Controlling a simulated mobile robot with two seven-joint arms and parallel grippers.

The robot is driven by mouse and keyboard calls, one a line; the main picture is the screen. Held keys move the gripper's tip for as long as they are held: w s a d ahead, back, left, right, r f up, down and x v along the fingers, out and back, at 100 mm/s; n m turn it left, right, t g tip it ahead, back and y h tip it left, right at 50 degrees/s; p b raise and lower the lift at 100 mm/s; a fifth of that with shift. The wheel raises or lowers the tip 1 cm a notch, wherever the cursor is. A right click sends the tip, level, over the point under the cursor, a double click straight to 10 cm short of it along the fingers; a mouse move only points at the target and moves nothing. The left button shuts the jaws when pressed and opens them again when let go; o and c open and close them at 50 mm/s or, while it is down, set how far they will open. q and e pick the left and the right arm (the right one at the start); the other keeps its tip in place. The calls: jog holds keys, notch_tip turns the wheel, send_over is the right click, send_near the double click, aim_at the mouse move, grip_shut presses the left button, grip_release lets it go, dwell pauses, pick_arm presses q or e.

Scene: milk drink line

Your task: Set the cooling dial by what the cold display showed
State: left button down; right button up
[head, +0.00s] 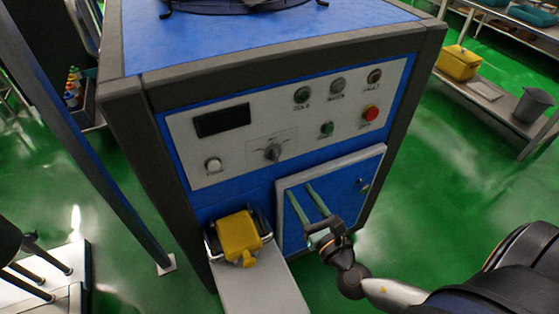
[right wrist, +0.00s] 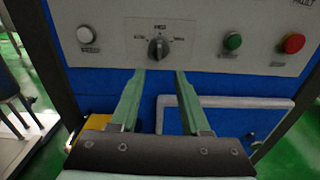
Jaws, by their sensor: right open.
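The cooling dial (head: 272,152) is a dark round knob on the white control panel of a blue cabinet. In the right wrist view the dial (right wrist: 158,47) has its raised grip about upright, between printed marks too small to read. The dark display (head: 222,120) sits up and left of the dial and shows no legible reading. My right gripper (head: 296,188) is open, with its two green fingers pointing at the panel. Its fingertips (right wrist: 161,73) are below the dial, apart from it, with nothing between them. My left gripper is not in view.
A white button (head: 213,164) is left of the dial; a green button (head: 327,129) and a red button (head: 370,112) are to its right. A framed blue door (head: 362,187) lies below. A yellow container (head: 238,236) stands at the cabinet's lower front.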

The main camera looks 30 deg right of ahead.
aim_at(277, 156)
jog(key=shift+n, duration=0.3)
jog(key=w, duration=0.4)
jog(key=w+p, duration=0.1)
jog(key=w, duration=0.7)
jog(key=shift+w+d+r+p, duration=0.2)
jog(key=shift+w+d+p, duration=0.1)
grip_shut()
